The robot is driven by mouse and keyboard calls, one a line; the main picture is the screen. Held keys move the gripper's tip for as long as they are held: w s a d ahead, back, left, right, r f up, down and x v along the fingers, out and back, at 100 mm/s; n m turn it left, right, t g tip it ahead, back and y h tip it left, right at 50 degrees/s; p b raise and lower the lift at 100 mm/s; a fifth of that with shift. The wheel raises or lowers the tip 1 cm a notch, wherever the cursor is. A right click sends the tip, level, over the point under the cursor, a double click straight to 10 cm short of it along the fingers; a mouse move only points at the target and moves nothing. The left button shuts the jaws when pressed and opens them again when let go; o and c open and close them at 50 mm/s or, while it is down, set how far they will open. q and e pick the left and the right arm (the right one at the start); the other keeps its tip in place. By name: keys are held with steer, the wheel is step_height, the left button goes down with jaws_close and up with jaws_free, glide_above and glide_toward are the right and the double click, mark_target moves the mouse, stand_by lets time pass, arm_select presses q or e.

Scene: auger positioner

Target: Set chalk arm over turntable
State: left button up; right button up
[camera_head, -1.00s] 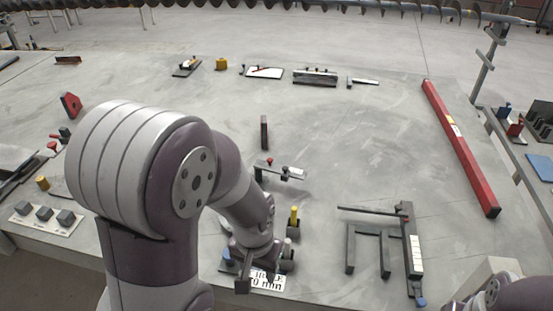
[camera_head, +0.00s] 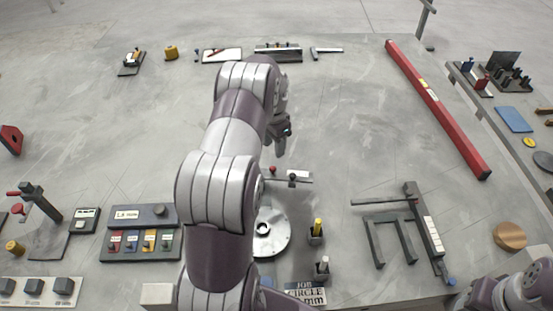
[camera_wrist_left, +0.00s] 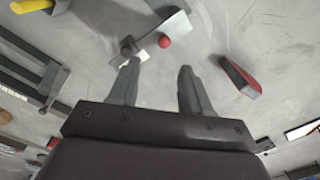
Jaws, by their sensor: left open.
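The round grey turntable (camera_head: 275,240) shows in the head view, its left part hidden by my left arm. Just behind it is the chalk arm (camera_head: 300,179), a pale bar with a red knob and a dark knob, pointing right; I take this to be the chalk arm. Its bar lies beyond the disc, not across it. In the left wrist view the chalk arm (camera_wrist_left: 170,30), with its red ball and dark post, is ahead of the fingers. My left gripper (camera_head: 281,150) is open and empty behind the bar; its fingers (camera_wrist_left: 156,85) are apart. My right gripper is out of frame.
A yellow stick in a holder (camera_head: 316,234) and another small holder (camera_head: 322,270) stand right of the turntable. A dark frame (camera_head: 385,235) is farther right. A red-ended block (camera_wrist_left: 240,78) lies near the fingers.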

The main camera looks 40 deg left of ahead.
mark_target(273, 167)
arm_select(q)
steer(key=f, duration=0.3)
steer(key=a+f+p, duration=0.1)
steer(key=f, duration=0.4)
steer(key=shift+w+a+f+p, duration=0.2)
steer(key=shift+w+f+p, duration=0.05)
steer(key=shift+f+p, duration=0.15)
steer(key=shift+s+d+f, duration=0.1)
steer(key=shift+f, duration=0.3)
steer(key=shift+d+f, duration=0.2)
steer(key=shift+d, duration=0.1)
steer(key=shift+a+f, duration=0.1)
steer(key=shift+a, duration=0.1)
steer(key=c, duration=0.4)
jaws_close()
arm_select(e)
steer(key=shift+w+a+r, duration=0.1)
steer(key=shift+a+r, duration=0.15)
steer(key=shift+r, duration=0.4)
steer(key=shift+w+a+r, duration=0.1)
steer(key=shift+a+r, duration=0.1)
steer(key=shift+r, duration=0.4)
